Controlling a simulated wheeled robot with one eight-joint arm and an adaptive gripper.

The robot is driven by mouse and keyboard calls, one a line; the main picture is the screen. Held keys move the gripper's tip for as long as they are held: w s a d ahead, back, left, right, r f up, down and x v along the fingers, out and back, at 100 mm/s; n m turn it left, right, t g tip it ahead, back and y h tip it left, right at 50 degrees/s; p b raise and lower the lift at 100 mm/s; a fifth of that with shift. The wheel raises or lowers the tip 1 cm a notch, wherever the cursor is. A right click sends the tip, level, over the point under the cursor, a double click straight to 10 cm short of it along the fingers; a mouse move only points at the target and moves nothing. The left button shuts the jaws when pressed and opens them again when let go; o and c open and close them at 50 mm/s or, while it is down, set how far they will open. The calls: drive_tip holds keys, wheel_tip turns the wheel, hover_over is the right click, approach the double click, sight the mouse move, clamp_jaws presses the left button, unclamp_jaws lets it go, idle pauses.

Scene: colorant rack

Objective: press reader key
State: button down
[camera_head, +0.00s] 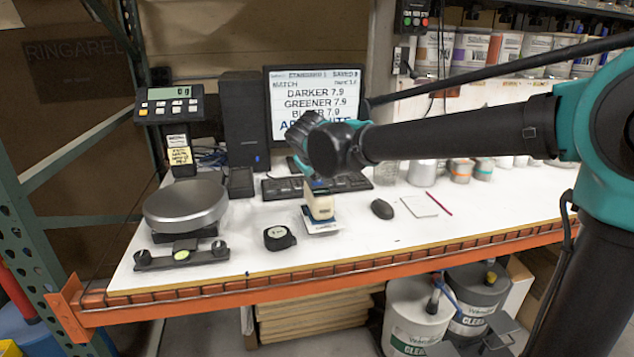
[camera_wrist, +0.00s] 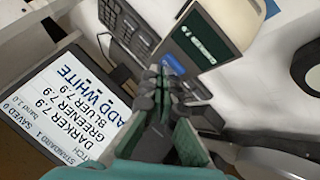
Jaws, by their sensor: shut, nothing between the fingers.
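The reader (camera_head: 320,205) is a small cream device standing on a white and blue piece on the table, in front of the keyboard. In the wrist view the reader (camera_wrist: 193,42) shows a dark face with a small lit screen and a blue key (camera_wrist: 172,65). My gripper (camera_wrist: 165,82) is shut and empty, its fingertips right beside the blue key in the picture; I cannot tell whether they touch it. In the head view my wrist hangs above the reader and the fingertips are mostly hidden. The monitor (camera_head: 316,100) reads darker, greener and bluer 7.9, with saved 0.
A scale (camera_head: 186,205) stands at left and a tape measure (camera_head: 279,237) near the front edge. The keyboard (camera_head: 278,188) lies behind the reader. A mouse (camera_head: 382,209), a notepad (camera_head: 424,206) and several cans (camera_head: 461,170) are to the right.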

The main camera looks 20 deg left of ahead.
sight(316, 183)
drive_tip(key=shift+r, duration=0.75)
drive_tip(key=shift+r, duration=2.55)
drive_tip(key=shift+s, duration=0.1)
